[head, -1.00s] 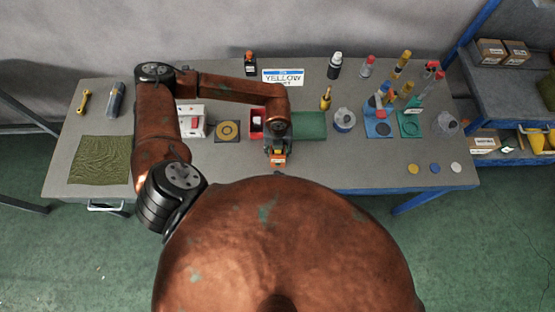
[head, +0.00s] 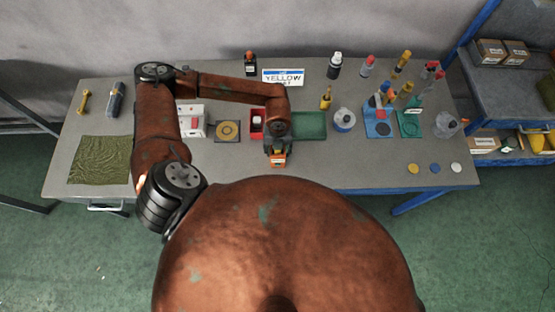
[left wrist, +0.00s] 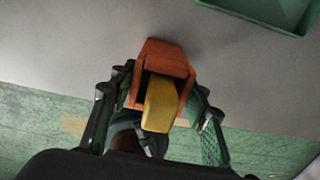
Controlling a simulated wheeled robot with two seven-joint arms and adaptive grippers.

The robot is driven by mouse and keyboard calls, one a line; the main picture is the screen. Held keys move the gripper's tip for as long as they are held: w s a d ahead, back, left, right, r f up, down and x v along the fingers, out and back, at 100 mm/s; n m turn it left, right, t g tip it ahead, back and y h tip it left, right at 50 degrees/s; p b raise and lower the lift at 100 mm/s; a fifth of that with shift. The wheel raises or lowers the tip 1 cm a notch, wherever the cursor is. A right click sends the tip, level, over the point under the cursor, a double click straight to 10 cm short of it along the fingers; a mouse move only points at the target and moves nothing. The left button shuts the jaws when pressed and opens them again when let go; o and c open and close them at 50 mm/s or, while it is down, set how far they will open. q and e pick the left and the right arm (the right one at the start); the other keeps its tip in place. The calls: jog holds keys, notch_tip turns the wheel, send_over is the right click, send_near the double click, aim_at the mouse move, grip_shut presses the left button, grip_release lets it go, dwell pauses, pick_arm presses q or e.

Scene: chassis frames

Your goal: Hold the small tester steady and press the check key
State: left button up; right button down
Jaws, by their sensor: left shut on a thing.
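A small orange and yellow device (head: 278,161), which I take for the tester, is at the table's front edge in the head view. In the left wrist view the tester (left wrist: 164,59) shows an orange housing around a yellow part. My left gripper (head: 277,149) is shut on it, with its dark fingers (left wrist: 158,105) on either side. My right gripper is not in view.
A green tray (head: 309,125) lies just right of the gripper, a red bin (head: 257,131) just left. A white box with a red button (head: 192,122) stands further left. Bottles and coloured stands (head: 379,127) fill the right side.

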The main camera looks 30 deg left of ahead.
pick_arm(q)
jog(key=o, duration=1.4)
